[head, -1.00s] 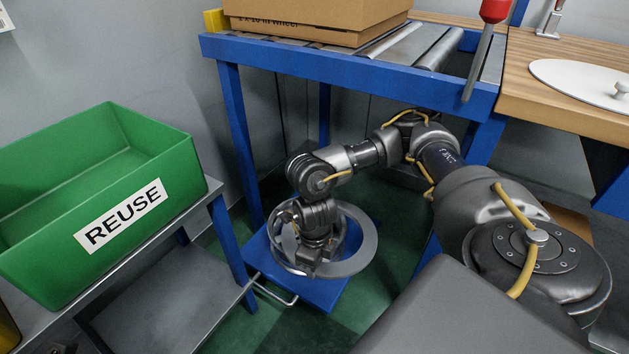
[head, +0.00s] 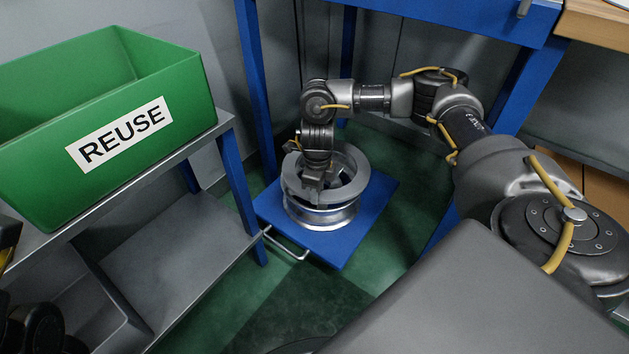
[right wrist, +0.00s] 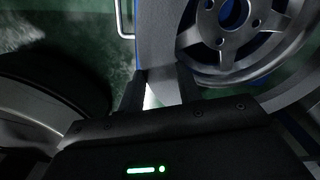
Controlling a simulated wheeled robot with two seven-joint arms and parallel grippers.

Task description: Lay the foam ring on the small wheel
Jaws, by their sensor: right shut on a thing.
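The foam ring (head: 356,183) is a flat grey ring. My right gripper (head: 314,192) is shut on its near-left side and holds it over the small wheel (head: 322,217). The wheel is silver and lies flat on a blue platform (head: 368,216). The ring looks roughly level and nearly lined up with the wheel; whether they touch cannot be told. In the right wrist view the ring (right wrist: 160,35) passes between the two fingers, and the wheel's spokes and hub (right wrist: 235,25) show through its opening. My left gripper cannot be made out.
A green REUSE bin (head: 120,135) stands on a grey shelf unit (head: 190,255) at the left. The platform's metal handle (head: 287,250) sticks out in front. A blue roller table frame (head: 450,15) rises behind. Green floor is free in front of the platform.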

